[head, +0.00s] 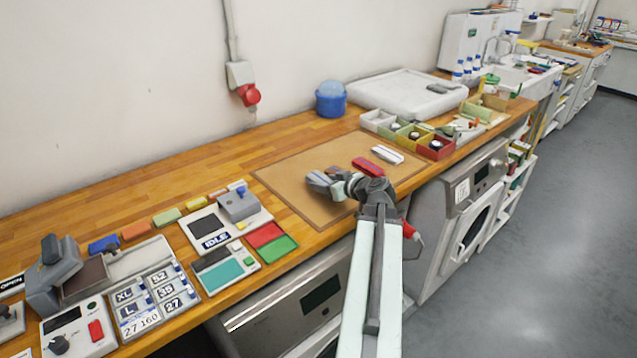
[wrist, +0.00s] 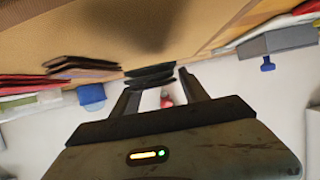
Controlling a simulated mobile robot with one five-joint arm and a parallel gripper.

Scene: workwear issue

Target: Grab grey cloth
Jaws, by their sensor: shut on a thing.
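My gripper (head: 338,186) is over the brown mat (head: 285,178) on the wooden counter, pointing left. In the wrist view my gripper (wrist: 158,84) has its fingers on either side of a dark grey, layered, folded piece, which I take to be the grey cloth (wrist: 150,74). In the head view the grey cloth (head: 317,180) shows as a small grey-blue shape at the fingertips. The fingers are shut on it. It seems to be above the mat, but the exact height cannot be told. My wrist and fingers hide part of it.
A red piece (head: 366,167) and a white piece (head: 387,154) lie to the right on the counter. Coloured bins (head: 437,150) and a white basin (head: 405,92) stand beyond. A device marked IDLE (head: 213,241) is at left. A blue tub (head: 331,99) stands near the wall.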

